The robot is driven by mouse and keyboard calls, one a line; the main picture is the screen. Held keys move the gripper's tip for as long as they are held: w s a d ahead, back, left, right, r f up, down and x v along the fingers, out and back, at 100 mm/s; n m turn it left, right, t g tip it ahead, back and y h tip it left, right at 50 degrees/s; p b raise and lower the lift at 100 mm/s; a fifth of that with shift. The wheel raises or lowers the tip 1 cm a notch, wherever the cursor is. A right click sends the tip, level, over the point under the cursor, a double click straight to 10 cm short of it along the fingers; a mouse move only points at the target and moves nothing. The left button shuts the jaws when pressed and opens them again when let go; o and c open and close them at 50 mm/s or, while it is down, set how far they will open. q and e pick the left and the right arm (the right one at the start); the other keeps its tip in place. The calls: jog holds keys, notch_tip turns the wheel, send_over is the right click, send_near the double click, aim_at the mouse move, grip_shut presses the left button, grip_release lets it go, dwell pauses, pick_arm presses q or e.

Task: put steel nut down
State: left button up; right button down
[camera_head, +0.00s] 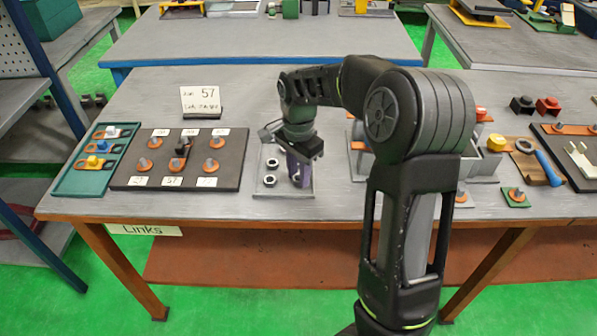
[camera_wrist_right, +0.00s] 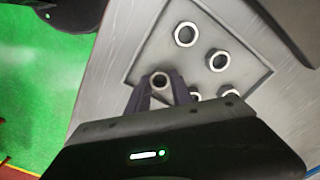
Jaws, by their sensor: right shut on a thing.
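My right gripper (camera_head: 299,178) points down at the right part of a light grey tray (camera_head: 284,192). In the right wrist view its two fingers (camera_wrist_right: 161,88) are shut on a steel nut (camera_wrist_right: 160,80), a small ring shape seen against the tray's corner area. I cannot tell whether the held nut touches the tray. Other steel nuts lie in the tray, one at the upper left (camera_head: 271,163) and one below it (camera_head: 270,181). The wrist view shows several loose nuts, such as the farthest one (camera_wrist_right: 186,34). My left gripper is not in view.
A dark board (camera_head: 226,171) with orange parts and labels stands left of the tray, with a green tray (camera_head: 67,181) beyond it. My right arm hides part of the grey bins (camera_head: 484,165) at right.

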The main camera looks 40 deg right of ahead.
jog(key=shift+f, duration=0.2)
jog(key=c, duration=1.4)
grip_release()
jog(key=shift+r, duration=0.1)
notch_tip(320, 180, up, 12)
jog(key=shift+r, duration=0.15)
